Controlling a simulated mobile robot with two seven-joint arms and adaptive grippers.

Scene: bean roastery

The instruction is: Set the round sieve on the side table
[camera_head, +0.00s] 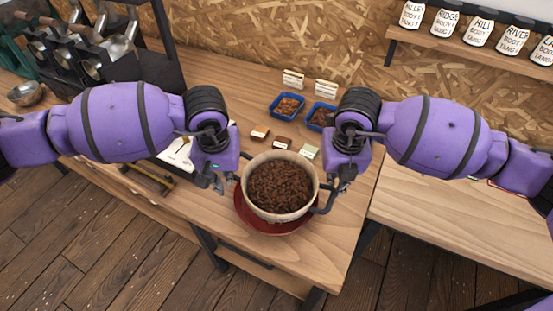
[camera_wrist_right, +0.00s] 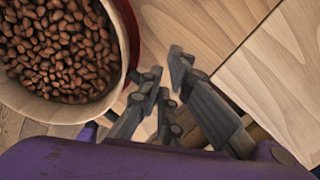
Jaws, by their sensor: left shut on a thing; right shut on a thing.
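The round sieve (camera_head: 316,181) has a pale rim and is full of brown beans. It is over a dark red round base (camera_head: 262,222) near the front edge of the wooden table; I cannot tell whether it touches it. My left gripper (camera_head: 220,184) is shut at the sieve's left handle. My right gripper (camera_head: 343,184) is shut at its right handle (camera_head: 324,205). The right wrist view shows the sieve's rim (camera_wrist_right: 124,40) at upper left and my right fingers (camera_wrist_right: 162,92) beside it; their contact is unclear. The side table (camera_head: 470,225) appears to be the pale wooden surface at right.
Blue trays (camera_head: 287,106) of beans, small cards (camera_head: 310,151) and sample blocks stand behind the sieve. A black machine (camera_head: 130,60) is at back left, with a metal bowl (camera_head: 26,94). Labelled jars (camera_head: 480,30) line a wall shelf. Much of the right tabletop is bare.

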